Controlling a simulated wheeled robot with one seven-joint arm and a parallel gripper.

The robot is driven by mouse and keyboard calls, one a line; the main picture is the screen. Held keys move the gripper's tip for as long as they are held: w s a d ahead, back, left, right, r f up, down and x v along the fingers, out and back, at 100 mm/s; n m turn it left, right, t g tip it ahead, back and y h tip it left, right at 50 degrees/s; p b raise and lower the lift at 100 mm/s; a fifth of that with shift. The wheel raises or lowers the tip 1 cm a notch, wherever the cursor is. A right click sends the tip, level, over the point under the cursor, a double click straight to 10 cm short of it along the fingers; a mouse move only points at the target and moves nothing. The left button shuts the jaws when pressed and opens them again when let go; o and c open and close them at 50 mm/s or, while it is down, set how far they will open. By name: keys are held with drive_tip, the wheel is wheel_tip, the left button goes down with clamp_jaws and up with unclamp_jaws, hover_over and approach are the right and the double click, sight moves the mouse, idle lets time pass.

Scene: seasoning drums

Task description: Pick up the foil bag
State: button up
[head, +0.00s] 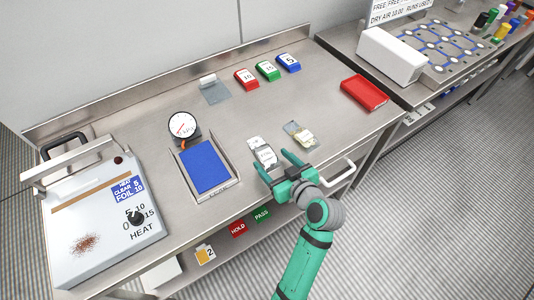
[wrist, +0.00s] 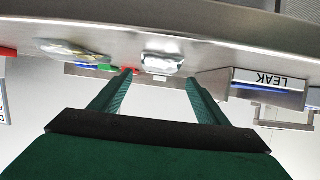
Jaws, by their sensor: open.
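A silvery bag with a white label (head: 264,153), which looks like the foil bag, lies on the steel bench near its front edge. It also shows in the wrist view (wrist: 162,62), ahead of and between my fingertips. A second bag, clear with yellowish contents (head: 300,134), lies just right of it and shows at left in the wrist view (wrist: 72,50). My gripper (head: 270,158) is open and empty at the bench's front edge, its fingers pointing toward the silvery bag. I cannot tell whether the fingers touch it.
A tray with a blue pad (head: 205,167) and a gauge (head: 183,126) stand left of the bags. A heat sealer (head: 100,215) is at far left. Red, green and blue blocks (head: 267,71) sit at the back; a red case (head: 364,93) lies right. A handle (head: 340,174) projects at the front edge.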

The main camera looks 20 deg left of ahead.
sight(266, 153)
drive_tip(key=shift+w+a+f, duration=0.1)
drive_tip(key=shift+a+f, duration=0.1)
drive_tip(key=shift+a, duration=0.35)
drive_tip(key=shift+w+d+x, duration=0.1)
drive_tip(key=shift+x, duration=1.15)
drive_tip(key=shift+w+d+x, duration=0.1)
drive_tip(key=shift+w+x, duration=0.05)
drive_tip(key=shift+x, duration=1.05)
drive_tip(key=c, duration=0.8)
